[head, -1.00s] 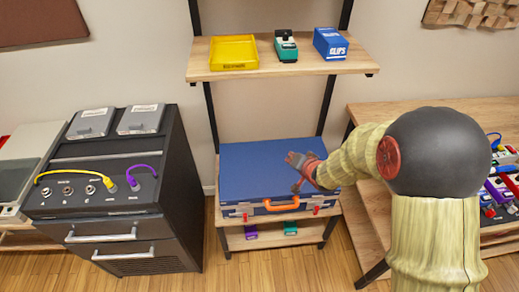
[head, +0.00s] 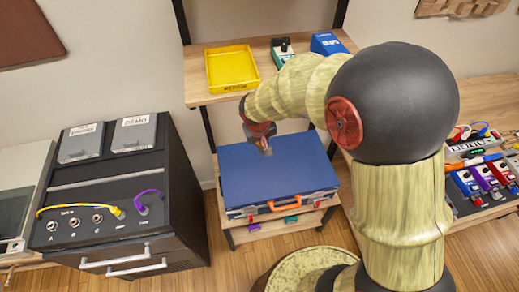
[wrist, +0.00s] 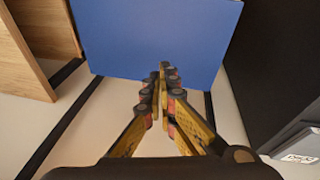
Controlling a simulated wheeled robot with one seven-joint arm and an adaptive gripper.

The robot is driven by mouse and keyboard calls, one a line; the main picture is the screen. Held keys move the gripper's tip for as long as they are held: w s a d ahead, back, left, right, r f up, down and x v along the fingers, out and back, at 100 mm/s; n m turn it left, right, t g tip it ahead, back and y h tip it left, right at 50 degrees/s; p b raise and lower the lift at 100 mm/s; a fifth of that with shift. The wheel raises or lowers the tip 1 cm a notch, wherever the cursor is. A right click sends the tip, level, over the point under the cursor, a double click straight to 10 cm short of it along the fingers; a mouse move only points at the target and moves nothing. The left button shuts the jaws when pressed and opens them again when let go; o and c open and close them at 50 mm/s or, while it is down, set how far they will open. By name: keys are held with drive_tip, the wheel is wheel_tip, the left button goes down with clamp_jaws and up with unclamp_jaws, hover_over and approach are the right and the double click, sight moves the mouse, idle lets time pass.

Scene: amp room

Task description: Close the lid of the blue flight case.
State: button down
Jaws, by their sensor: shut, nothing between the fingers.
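The blue flight case (head: 275,182) sits on the lower shelf of the rack, its orange handle (head: 285,203) and latches facing me. Its blue lid lies flat over the case and looks down; whether the latches are fastened is too small to tell. My gripper (head: 265,150) is above the rear part of the lid, shut and empty; any contact cannot be told in the head view. In the wrist view, my gripper's fingers (wrist: 163,75) are together and point toward the blue case surface (wrist: 155,35).
A yellow tray (head: 230,88), a green pedal (head: 283,50) and a blue box (head: 328,43) stand on the shelf above. A black cabinet (head: 120,190) with cables is left of the case. A bench with pedals (head: 480,180) is at the right.

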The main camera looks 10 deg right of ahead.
wheel_tip(320, 180, down, 13)
drive_tip(key=d+b, duration=0.2)
drive_tip(key=b, duration=0.1)
drive_tip(key=shift+r, duration=0.15)
drive_tip(key=shift+w+d, duration=0.1)
